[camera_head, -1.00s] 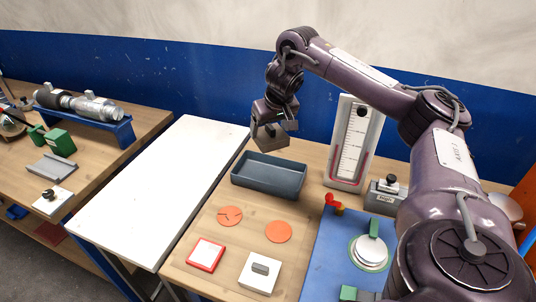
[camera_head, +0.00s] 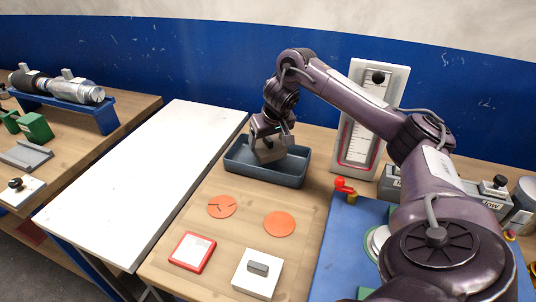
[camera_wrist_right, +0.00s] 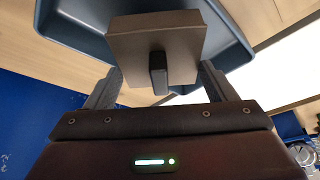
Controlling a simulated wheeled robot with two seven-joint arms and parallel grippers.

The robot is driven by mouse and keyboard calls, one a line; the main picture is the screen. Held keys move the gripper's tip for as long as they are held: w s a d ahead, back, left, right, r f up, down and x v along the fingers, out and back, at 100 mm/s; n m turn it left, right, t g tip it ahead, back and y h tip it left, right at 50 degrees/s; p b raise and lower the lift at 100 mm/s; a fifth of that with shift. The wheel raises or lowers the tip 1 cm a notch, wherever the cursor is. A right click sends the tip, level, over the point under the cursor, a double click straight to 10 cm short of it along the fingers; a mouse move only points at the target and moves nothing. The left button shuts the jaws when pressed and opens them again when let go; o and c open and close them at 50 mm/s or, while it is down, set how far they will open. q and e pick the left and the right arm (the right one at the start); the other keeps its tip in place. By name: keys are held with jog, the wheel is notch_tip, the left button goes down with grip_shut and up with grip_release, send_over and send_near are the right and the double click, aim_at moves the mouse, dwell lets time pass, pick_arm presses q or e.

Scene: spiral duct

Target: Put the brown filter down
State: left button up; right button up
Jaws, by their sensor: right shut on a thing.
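The brown filter (camera_head: 269,153) is a flat square block with a dark grip tab, seen close up in the right wrist view (camera_wrist_right: 178,36). My right gripper (camera_head: 270,137) is shut on it, with a finger on each side of the tab in the wrist view (camera_wrist_right: 157,80). In the head view the filter is at the dark blue-grey tray (camera_head: 285,178), low within its rim outline. The tray also shows behind the filter in the wrist view (camera_wrist_right: 75,25). I cannot tell whether the filter touches the tray floor. My left gripper is not in view.
Two orange discs (camera_head: 279,223), a red-framed white plate (camera_head: 192,251) and a white plate with a grey handle (camera_head: 258,273) lie in front of the tray. A gauge board (camera_head: 366,125) stands right of it. The white tabletop (camera_head: 150,170) at left is clear.

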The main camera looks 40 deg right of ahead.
aim_at(268, 150)
jog(key=shift+f, duration=0.25)
jog(key=shift+f+b, duration=0.3)
jog(key=shift+f, duration=0.05)
notch_tip(268, 150, down, 2)
jog(key=shift+f, duration=0.45)
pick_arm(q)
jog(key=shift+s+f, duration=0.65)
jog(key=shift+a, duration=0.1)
pick_arm(e)
jog(key=shift+f, duration=0.1)
jog(key=o, duration=1)
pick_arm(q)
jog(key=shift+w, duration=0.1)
